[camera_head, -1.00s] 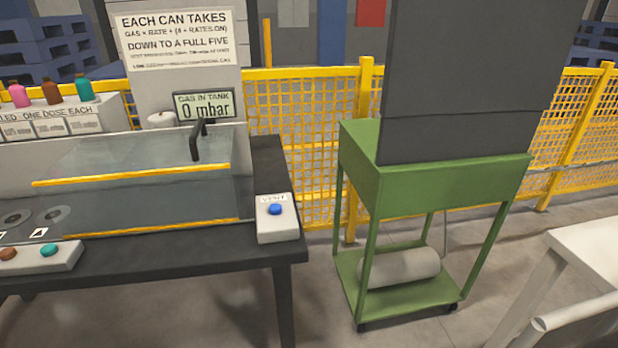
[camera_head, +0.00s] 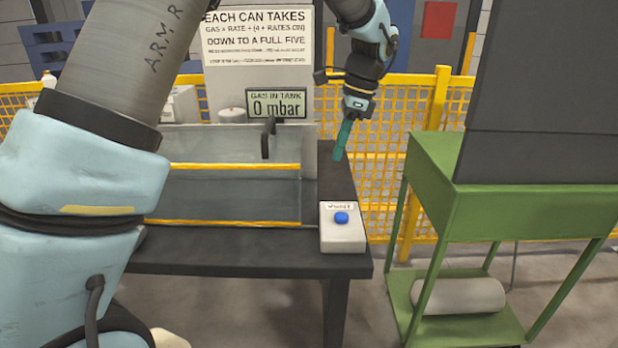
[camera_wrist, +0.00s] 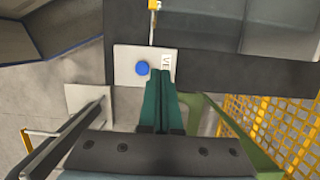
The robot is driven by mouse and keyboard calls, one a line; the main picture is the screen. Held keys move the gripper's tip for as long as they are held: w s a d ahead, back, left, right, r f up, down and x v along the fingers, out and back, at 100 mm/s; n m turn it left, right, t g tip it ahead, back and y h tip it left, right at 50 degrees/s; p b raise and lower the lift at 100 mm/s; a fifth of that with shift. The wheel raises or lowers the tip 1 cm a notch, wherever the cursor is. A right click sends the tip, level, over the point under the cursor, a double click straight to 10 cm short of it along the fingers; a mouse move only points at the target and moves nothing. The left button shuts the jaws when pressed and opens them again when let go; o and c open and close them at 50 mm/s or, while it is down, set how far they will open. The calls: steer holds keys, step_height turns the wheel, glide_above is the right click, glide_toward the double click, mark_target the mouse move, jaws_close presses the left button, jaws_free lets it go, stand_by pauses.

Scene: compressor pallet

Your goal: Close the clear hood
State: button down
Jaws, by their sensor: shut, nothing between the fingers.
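The clear hood (camera_head: 220,145) is a see-through tank cover with a yellow bar along its front upper edge, in the head view. A second yellow bar runs along the bottom front. The upper bar stands apart from the lower one, with a gap between them. My gripper (camera_head: 341,152) is shut and empty, its teal fingers pointing down above the right end of the dark table. It is to the right of the hood and behind the vent box. In the wrist view my shut fingers (camera_wrist: 162,85) show beside the vent box. My arm hides the hood's left part.
The white vent box (camera_head: 342,238) with a blue button sits at the dark table's (camera_head: 245,255) right front corner. A black handle (camera_head: 267,138) stands by the hood's right end. A green stand (camera_head: 440,165) is to the right. Yellow fencing (camera_head: 390,130) runs behind.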

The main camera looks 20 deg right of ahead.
steer(key=p+x, duration=0.1)
steer(key=x, duration=0.7)
steer(key=shift+w+a+f+p, duration=0.1)
steer(key=shift+a+f+p, duration=0.1)
steer(key=shift+p, duration=0.15)
steer(key=shift+w+a+p, duration=0.2)
steer(key=shift+w+a, duration=0.1)
steer(key=shift+a, duration=0.3)
steer(key=shift+w+a+p, duration=0.25)
steer(key=shift+a, duration=0.35)
steer(key=shift+w+a+p, duration=0.2)
steer(key=shift+w+a, duration=0.1)
steer(key=shift+a, duration=0.3)
steer(key=shift+w+a, duration=0.1)
steer(key=shift+a, duration=0.05)
